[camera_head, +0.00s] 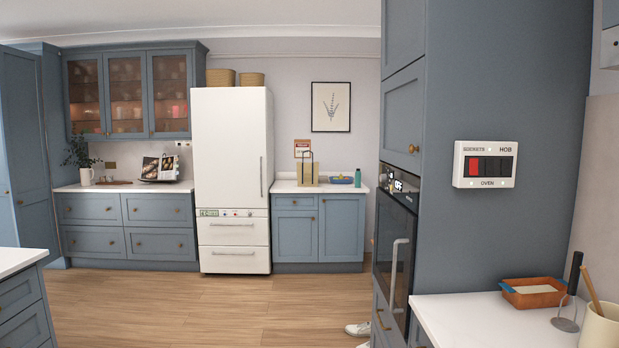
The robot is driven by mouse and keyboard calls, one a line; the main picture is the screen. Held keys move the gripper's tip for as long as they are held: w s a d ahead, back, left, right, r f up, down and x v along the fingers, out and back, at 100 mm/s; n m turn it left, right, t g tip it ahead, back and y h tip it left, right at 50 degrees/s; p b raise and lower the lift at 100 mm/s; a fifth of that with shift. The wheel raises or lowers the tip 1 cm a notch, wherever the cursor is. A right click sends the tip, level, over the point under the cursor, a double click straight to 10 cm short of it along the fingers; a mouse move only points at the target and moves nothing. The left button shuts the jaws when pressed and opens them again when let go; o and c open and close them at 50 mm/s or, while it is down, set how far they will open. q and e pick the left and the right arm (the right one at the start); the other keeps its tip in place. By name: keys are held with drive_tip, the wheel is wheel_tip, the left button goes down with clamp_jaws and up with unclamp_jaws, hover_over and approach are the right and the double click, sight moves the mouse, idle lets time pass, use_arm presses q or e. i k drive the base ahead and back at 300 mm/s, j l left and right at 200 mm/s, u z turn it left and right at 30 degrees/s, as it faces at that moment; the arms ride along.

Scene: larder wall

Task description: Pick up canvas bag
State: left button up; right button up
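A tan, boxy bag with a dark upright handle, which looks like the canvas bag (308,178), stands on the white counter (284,187) to the right of the fridge, across the room. It is small in view and its material cannot be made out. A small red-and-white sign or packet shows just behind it. Neither of my grippers is in view.
A white fridge (231,145) stands left of that counter. A blue bowl (341,180) and a green bottle (357,178) are right of the bag. A tall oven cabinet (397,240) juts in at near right, with white shoes (357,329) beside it. Wooden floor (190,300) ahead is clear.

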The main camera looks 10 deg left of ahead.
sight(307, 173)
drive_tip(key=i+j+u, duration=0.1)
drive_tip(key=i+j, duration=0.15)
drive_tip(key=i, duration=0.35)
drive_tip(key=i+j+u, duration=0.1)
drive_tip(key=i+j, duration=0.15)
drive_tip(key=i, duration=0.3)
drive_tip(key=i+j+u, duration=0.1)
drive_tip(key=i, duration=2.35)
drive_tip(key=i+u, duration=0.1)
drive_tip(key=i, duration=0.8)
drive_tip(key=i+u, duration=0.15)
drive_tip(key=i, duration=0.8)
drive_tip(key=i+z, duration=0.3)
drive_tip(key=i, duration=0.6)
drive_tip(key=i+j+z, duration=0.1)
drive_tip(key=i+z, duration=0.2)
drive_tip(key=i, duration=0.6)
